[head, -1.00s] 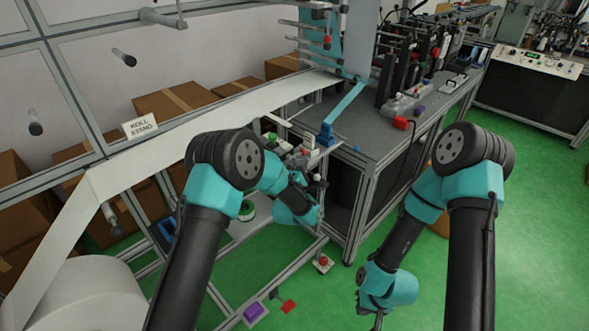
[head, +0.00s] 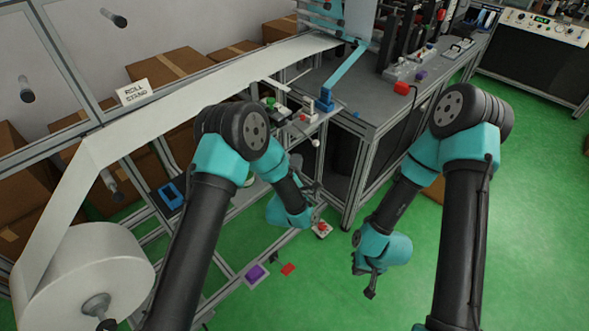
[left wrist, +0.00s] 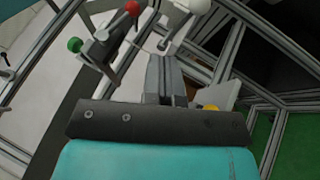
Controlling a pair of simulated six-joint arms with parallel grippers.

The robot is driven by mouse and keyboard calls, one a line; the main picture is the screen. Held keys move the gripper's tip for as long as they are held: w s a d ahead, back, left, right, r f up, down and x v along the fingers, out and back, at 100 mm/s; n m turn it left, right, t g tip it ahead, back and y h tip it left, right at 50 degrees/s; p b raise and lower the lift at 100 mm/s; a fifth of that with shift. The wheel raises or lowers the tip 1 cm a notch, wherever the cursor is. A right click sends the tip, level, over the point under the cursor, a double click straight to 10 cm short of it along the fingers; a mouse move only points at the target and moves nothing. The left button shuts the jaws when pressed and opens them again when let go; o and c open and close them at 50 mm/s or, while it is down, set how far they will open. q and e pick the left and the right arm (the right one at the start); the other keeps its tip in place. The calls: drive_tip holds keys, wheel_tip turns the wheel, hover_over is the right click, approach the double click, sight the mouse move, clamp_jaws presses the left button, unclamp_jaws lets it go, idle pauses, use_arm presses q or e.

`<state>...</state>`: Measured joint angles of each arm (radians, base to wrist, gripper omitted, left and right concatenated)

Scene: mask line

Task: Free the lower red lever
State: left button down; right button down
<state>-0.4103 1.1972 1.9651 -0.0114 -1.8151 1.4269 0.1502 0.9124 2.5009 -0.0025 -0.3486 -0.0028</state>
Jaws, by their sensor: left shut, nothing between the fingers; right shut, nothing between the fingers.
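A red knob (head: 304,118) sits in the small lever cluster at the bench's near corner, with a green knob (head: 270,103) and a white knob (head: 316,142). Red, green and white knobs also show in the left wrist view (left wrist: 132,8). Lower down, a red piece (head: 322,228) stands on a small plate at the frame's foot. I cannot tell which is the lower lever. My left gripper (head: 314,188) is shut and empty below the cluster; its fingers show in the left wrist view (left wrist: 163,65). My right gripper (head: 370,290) is shut and empty over the floor.
The white web (head: 200,100) runs from the roll (head: 85,275) to the machine. The grey bench (head: 345,90) stands behind the cluster. A purple block (head: 255,273) and a red flag-like piece (head: 288,268) are low at the front. The green floor (head: 500,190) on the right is mostly clear.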

use_arm(q)
drive_tip(key=shift+s+a+f, duration=0.15)
drive_tip(key=shift+s+f, duration=0.3)
drive_tip(key=shift+s, duration=0.1)
drive_tip(key=shift+s+a+f, duration=0.15)
drive_tip(key=shift+s+f, duration=0.25)
drive_tip(key=shift+s, duration=0.15)
drive_tip(key=s+a+f+m+g+y, duration=0.1)
drive_tip(key=s+a+f+m+g, duration=0.3)
drive_tip(key=a+f+g, duration=0.25)
drive_tip(key=s+a+f+m+g+y, duration=0.2)
drive_tip(key=s+a+f+m+g, duration=0.25)
drive_tip(key=a+f, duration=0.35)
drive_tip(key=s+a+f+m+g, duration=0.1)
drive_tip(key=s+a+m+g, duration=0.2)
drive_tip(key=s+a, duration=0.3)
drive_tip(key=s+a+f+m+g, duration=0.2)
drive_tip(key=s+a+g, duration=0.4)
drive_tip(key=s, duration=0.7)
drive_tip(key=shift+f+m, duration=0.2)
drive_tip(key=shift+m, duration=0.45)
